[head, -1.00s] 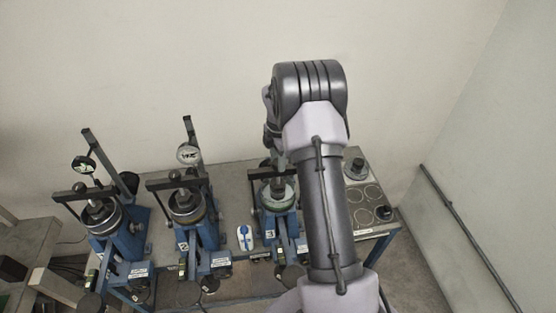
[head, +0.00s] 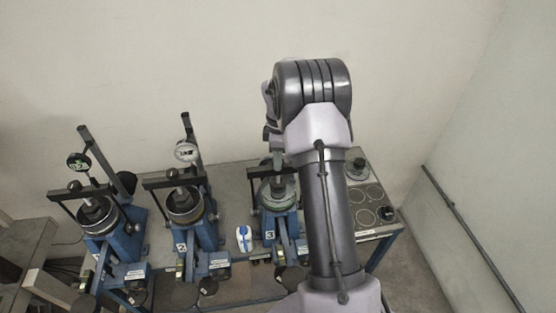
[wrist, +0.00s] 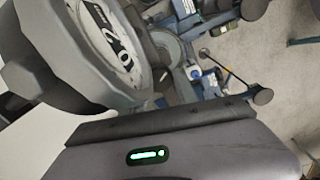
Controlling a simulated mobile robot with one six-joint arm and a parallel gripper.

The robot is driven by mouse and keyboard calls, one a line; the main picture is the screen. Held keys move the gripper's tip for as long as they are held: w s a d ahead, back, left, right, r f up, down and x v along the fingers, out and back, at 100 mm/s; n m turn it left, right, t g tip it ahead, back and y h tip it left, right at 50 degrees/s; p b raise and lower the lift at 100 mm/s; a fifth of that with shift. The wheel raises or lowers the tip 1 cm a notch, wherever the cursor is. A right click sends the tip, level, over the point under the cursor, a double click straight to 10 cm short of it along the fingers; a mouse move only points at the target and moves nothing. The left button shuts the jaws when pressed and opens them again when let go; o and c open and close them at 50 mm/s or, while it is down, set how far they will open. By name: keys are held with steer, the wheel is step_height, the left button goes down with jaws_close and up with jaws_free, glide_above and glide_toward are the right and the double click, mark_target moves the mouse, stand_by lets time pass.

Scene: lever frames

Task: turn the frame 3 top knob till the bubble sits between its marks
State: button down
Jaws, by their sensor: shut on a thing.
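Frame 3 (head: 281,228), a blue lever frame with a "3" label, stands on the bench left of my arm in the head view. A pale round part (head: 277,197) sits on it below its crossbar. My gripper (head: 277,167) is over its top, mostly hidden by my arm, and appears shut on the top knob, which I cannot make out. In the wrist view a large grey round gauge with a white face (wrist: 105,42) fills the upper left. A lit green strip (wrist: 148,155) shows on the dark body at the bottom.
Frame 2 (head: 206,237) and frame 1 (head: 127,243) stand to the left, each with a gauge and upright bar. A blue and white item (head: 244,238) lies between frames 2 and 3. A panel with round outlines (head: 368,198) is at the right end, near the wall.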

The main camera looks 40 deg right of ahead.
steer(key=shift+m, duration=0.5)
steer(key=c, duration=0.9)
jaws_free()
steer(key=shift+c, duration=0.2)
steer(key=shift+r, duration=0.1)
step_height(320, 180, up, 17)
steer(key=shift+s+r, duration=0.15)
steer(key=shift+s, duration=0.05)
steer(key=shift+c, duration=0.3)
